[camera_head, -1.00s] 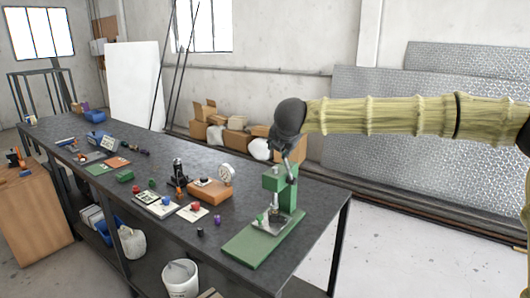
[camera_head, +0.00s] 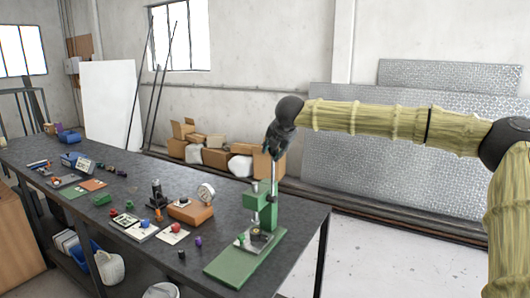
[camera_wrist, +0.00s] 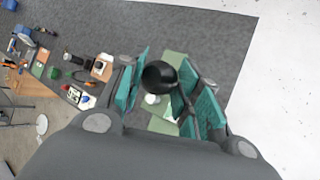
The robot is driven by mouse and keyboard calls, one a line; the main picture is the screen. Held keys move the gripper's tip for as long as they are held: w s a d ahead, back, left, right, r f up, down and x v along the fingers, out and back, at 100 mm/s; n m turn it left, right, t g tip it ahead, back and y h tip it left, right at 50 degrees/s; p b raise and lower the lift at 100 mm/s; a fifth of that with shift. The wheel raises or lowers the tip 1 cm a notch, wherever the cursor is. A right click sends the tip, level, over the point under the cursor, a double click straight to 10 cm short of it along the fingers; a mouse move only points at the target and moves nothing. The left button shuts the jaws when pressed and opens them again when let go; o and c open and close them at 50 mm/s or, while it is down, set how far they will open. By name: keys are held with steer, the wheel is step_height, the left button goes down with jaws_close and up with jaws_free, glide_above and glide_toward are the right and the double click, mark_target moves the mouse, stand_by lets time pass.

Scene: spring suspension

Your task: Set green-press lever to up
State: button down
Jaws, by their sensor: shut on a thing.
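The green press (camera_head: 268,211) stands at the near right end of the dark workbench, on a flat green base (camera_head: 232,262). Its thin metal lever (camera_head: 274,172) rises nearly upright from the press head to my gripper (camera_head: 272,148). In the wrist view, the lever's black ball knob (camera_wrist: 158,77) sits between the teal finger pads of my gripper (camera_wrist: 165,88). The gripper is shut on the knob from above. The green press body (camera_wrist: 172,62) shows below, partly hidden by the knob and fingers.
The workbench (camera_head: 300,212) carries a dial gauge on an orange block (camera_head: 191,212), a black stand (camera_head: 157,196) and several small coloured parts left of the press. Cardboard boxes (camera_head: 215,157) lie behind the bench. The floor at the right is clear.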

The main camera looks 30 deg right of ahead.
steer(key=shift+w+d+f, duration=0.1)
steer(key=shift+w+d, duration=0.3)
steer(key=shift+d, duration=0.2)
steer(key=shift+w+d+f, duration=0.1)
steer(key=shift+w+d, duration=0.25)
steer(key=shift+d, duration=0.2)
steer(key=shift+d+r, duration=0.15)
steer(key=c, duration=1.5)
jaws_free()
steer(key=o, duration=0.4)
steer(key=shift+w+d, duration=0.1)
steer(key=shift+w, duration=0.2)
steer(key=shift+o, duration=0.5)
steer(key=shift+x, duration=0.95)
steer(key=v, duration=1.2)
steer(key=shift+s+d, duration=0.25)
steer(key=shift+s, duration=0.05)
